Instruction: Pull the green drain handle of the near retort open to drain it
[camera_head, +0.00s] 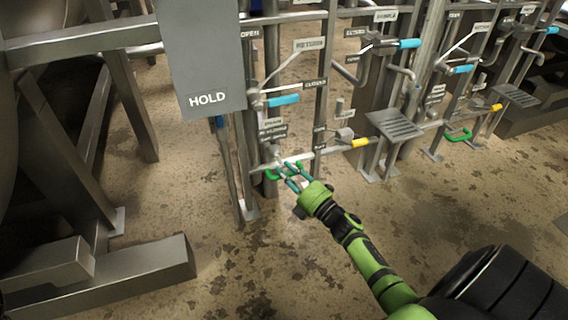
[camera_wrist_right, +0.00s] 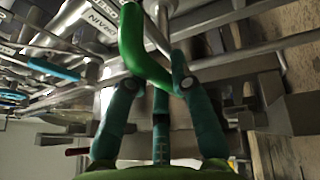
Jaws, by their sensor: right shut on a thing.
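The green drain handle (camera_head: 271,175) of the near retort sits low on the pipe stand, below the grey HOLD panel. My right gripper (camera_head: 286,174) reaches it from the lower right and is shut on it. In the right wrist view the bent green handle (camera_wrist_right: 132,38) runs down between the teal fingers of my right gripper (camera_wrist_right: 158,85). The fingers hide part of the handle. A DRAIN label (camera_wrist_right: 101,27) shows beside it. My left gripper is not in view.
A blue lever (camera_head: 283,100) and a yellow-tipped lever (camera_head: 360,143) are above and to the right of the handle. A grey step (camera_head: 395,124) and another green handle (camera_head: 459,135) stand further right. The HOLD panel (camera_head: 200,60) hangs at upper left. The floor in front is open.

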